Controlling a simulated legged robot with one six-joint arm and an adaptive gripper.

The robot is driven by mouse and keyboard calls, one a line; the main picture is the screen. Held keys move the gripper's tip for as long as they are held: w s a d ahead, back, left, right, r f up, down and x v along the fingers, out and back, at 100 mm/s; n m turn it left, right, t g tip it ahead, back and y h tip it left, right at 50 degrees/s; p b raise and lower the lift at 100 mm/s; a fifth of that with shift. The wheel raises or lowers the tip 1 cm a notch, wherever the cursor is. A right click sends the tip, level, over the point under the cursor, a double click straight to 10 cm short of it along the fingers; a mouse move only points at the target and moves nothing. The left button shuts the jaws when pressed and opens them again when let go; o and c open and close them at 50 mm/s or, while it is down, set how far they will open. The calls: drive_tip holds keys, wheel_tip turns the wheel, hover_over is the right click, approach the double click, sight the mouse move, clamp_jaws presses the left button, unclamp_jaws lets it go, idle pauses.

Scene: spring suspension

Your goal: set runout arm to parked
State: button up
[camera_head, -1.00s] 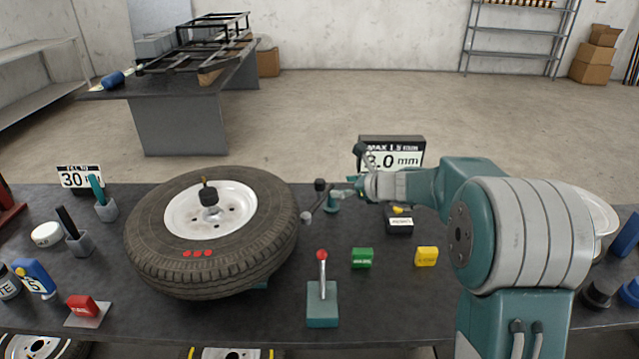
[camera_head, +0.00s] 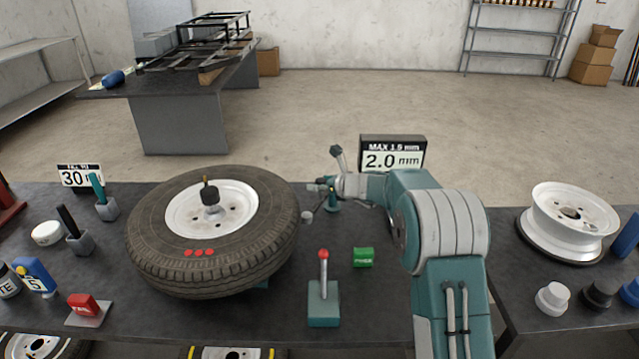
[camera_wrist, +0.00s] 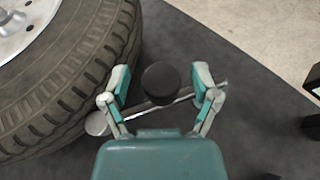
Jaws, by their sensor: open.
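The runout arm is a thin metal rod on a teal post (camera_head: 333,205), beside the right side of the tyre (camera_head: 150,245). Its round grey tip (camera_head: 307,216) lies close to the tyre; in the wrist view the tip (camera_wrist: 97,124) appears against or very near the tread. A black round knob (camera_wrist: 160,83) on the runout arm lies between my open fingers, with a gap on both sides. My gripper (camera_wrist: 162,80) is open and points down over it. In the head view, my gripper (camera_head: 318,186) is small and partly hides the knob.
A sign (camera_head: 393,156) behind my wrist reads MAX 1.5 mm and 2.0 mm. A teal lever box with a red ball (camera_head: 323,255) and a green power button (camera_head: 363,257) stand in front. A bare rim (camera_head: 570,215) sits at right.

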drive_tip(key=shift+d, duration=0.15)
clamp_jaws()
drive_tip(key=shift+d+n+y, duration=0.1)
drive_tip(key=shift+n+y, duration=0.2)
drive_tip(key=shift+s+d+f+n+g+y, duration=0.1)
drive_tip(key=shift+d+n+g+y, duration=0.45)
drive_tip(key=shift+d+n+g, duration=0.55)
drive_tip(key=shift+s+d+r+n+g+y, duration=0.1)
drive_tip(key=shift+d+n+g+y, duration=0.55)
drive_tip(key=shift+n+g, duration=0.75)
drive_tip(key=shift+s+d+f+n+g+y, duration=0.1)
drive_tip(key=shift+d+n+g+y, duration=0.4)
drive_tip(key=shift+d+n+g, duration=0.7)
drive_tip(key=shift+a+g, duration=0.2)
drive_tip(key=shift+g, duration=0.2)
unclamp_jaws()
drive_tip(key=shift+a, duration=0.1)
